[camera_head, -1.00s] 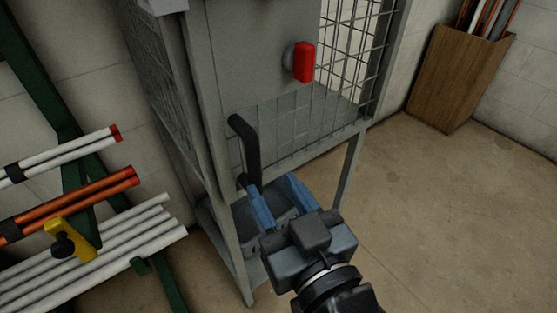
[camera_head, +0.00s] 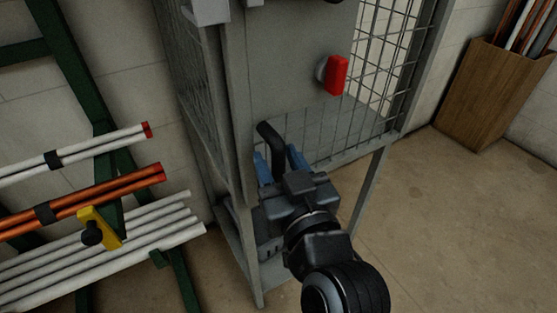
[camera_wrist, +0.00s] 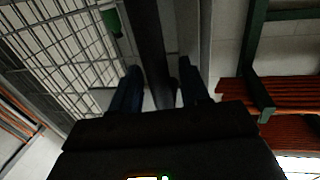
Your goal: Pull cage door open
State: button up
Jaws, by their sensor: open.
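The grey cage (camera_head: 236,110) has a solid door panel (camera_head: 290,60) with wire mesh beside it. A black bar handle (camera_head: 271,138) stands out from the lower part of the panel. My gripper (camera_head: 277,165) is open, its two blue fingers pointing at the handle, one on each side in the head view. In the wrist view, the dark handle (camera_wrist: 148,45) runs up between the spread fingers (camera_wrist: 158,90). I cannot tell whether either finger touches it. My gripper hides the handle's lower end in the head view. A red knob (camera_head: 335,75) sits on the panel, higher and to the right.
At left, a green rack (camera_head: 107,165) holds white and orange pipes, with a yellow clamp (camera_head: 99,228) on them. A wooden bin (camera_head: 487,95) of rods stands against the back right wall. The floor (camera_head: 455,230) to the right is clear.

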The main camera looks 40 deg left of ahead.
jog(key=shift+c, duration=0.4)
grip_shut()
